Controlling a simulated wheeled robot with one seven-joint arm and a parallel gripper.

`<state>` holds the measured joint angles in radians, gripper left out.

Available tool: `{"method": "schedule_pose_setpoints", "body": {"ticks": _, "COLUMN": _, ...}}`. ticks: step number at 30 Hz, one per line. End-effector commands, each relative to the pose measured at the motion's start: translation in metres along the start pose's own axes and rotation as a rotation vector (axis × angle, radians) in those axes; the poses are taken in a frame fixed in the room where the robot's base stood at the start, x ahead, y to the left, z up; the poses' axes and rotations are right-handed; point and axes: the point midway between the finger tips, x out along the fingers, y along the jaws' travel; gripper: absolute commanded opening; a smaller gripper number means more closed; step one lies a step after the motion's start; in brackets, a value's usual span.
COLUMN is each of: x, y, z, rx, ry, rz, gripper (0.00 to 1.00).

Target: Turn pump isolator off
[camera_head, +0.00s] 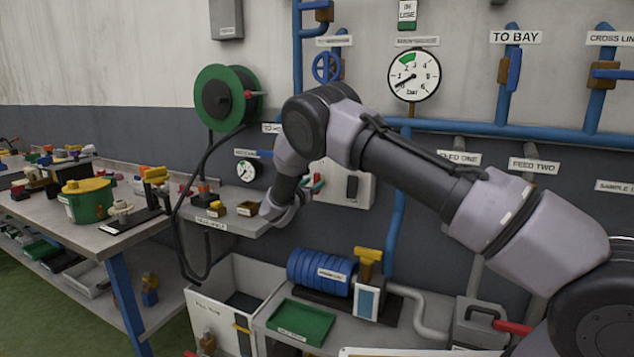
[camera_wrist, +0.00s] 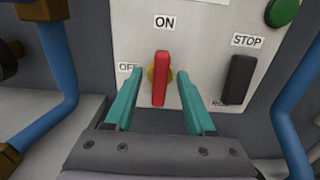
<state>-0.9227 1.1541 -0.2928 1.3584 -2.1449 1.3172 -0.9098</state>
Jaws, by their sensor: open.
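The pump isolator's red handle (camera_wrist: 161,78) stands upright in the wrist view, its upper end toward the ON label (camera_wrist: 164,22). The OFF label (camera_wrist: 128,68) is to its left, partly covered by a finger. A yellow-brown hub shows behind the handle. My gripper (camera_wrist: 159,74) is open, with one teal finger on each side of the handle and visible gaps between. How deep the fingers reach past the handle is hard to tell.
On the same panel, right of the handle, are a black STOP switch (camera_wrist: 237,80) and a green button (camera_wrist: 283,12). Blue pipes (camera_wrist: 55,65) run on both sides in the wrist view. A grey shelf (camera_head: 228,220) with small parts lies near my wrist.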

Motion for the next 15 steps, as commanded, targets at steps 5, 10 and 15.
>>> {"method": "schedule_pose_setpoints", "body": {"ticks": 5, "x": 0.025, "y": -0.001, "z": 0.000, "rx": 0.000, "ry": 0.000, "rz": -0.002, "gripper": 0.55}}
{"method": "schedule_pose_setpoints", "body": {"ticks": 10, "x": 0.033, "y": 0.000, "z": 0.000, "rx": 0.001, "ry": 0.000, "rz": 0.000, "gripper": 0.55}}
{"method": "schedule_pose_setpoints", "body": {"ticks": 15, "x": 0.034, "y": 0.000, "z": 0.000, "rx": 0.000, "ry": 0.001, "rz": 0.000, "gripper": 0.55}}
